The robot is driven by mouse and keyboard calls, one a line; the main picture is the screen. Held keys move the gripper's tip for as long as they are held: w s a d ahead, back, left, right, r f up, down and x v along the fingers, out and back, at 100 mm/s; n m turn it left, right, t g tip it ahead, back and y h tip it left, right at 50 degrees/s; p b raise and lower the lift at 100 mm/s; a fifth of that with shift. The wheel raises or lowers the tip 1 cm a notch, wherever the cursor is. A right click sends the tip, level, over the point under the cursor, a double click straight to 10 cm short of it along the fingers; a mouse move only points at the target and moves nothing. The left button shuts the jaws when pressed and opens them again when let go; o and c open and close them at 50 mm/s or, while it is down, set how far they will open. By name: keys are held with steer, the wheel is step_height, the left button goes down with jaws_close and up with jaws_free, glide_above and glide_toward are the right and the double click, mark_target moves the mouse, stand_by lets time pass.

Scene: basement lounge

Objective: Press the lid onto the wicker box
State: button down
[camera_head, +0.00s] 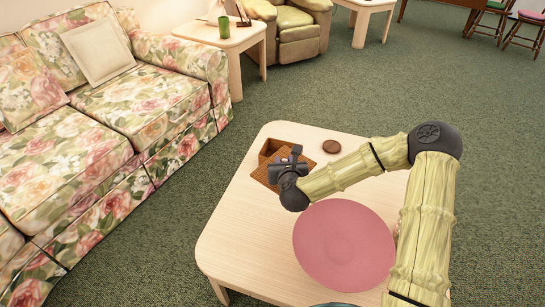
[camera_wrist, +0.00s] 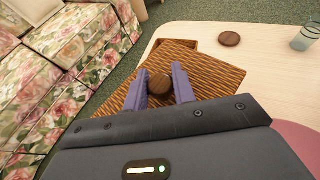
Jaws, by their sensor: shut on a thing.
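The wicker box (camera_head: 268,146) stands on the light wood table near its far left edge, and part of its open inside shows. In the wrist view only a corner of the box (camera_wrist: 182,43) shows behind the lid. The woven brown lid (camera_head: 262,175) is held over the near side of the box, turned relative to it and not lined up with it. In the wrist view the lid (camera_wrist: 210,72) has a dark round knob (camera_wrist: 159,85). My gripper (camera_wrist: 162,78) has its purple fingers on both sides of this knob. Whether the lid touches the box is unclear.
A large pink plate (camera_head: 344,246) lies on the table (camera_head: 235,232) in front of my arm. A brown disc (camera_head: 331,146) lies right of the box. A glass jar (camera_wrist: 306,36) shows in the wrist view. A floral sofa (camera_head: 130,105) stands left of the table.

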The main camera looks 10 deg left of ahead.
steer(key=s+d+r+m+h+p, duration=0.1)
steer(key=s+d+r+p, duration=0.1)
steer(key=d+r+p, duration=0.5)
steer(key=s+d+r+h+p, duration=0.1)
steer(key=d+r+p, duration=0.6)
steer(key=r+p, duration=0.8)
steer(key=s+d+r+m+h+p, duration=0.1)
steer(key=d+r+p, duration=0.5)
steer(key=p, duration=1.7)
step_height(320, 180, up, 5)
steer(key=shift+s+d+r+m+t, duration=0.15)
steer(key=shift+s+d+m+t, duration=0.2)
steer(key=shift+s, duration=0.55)
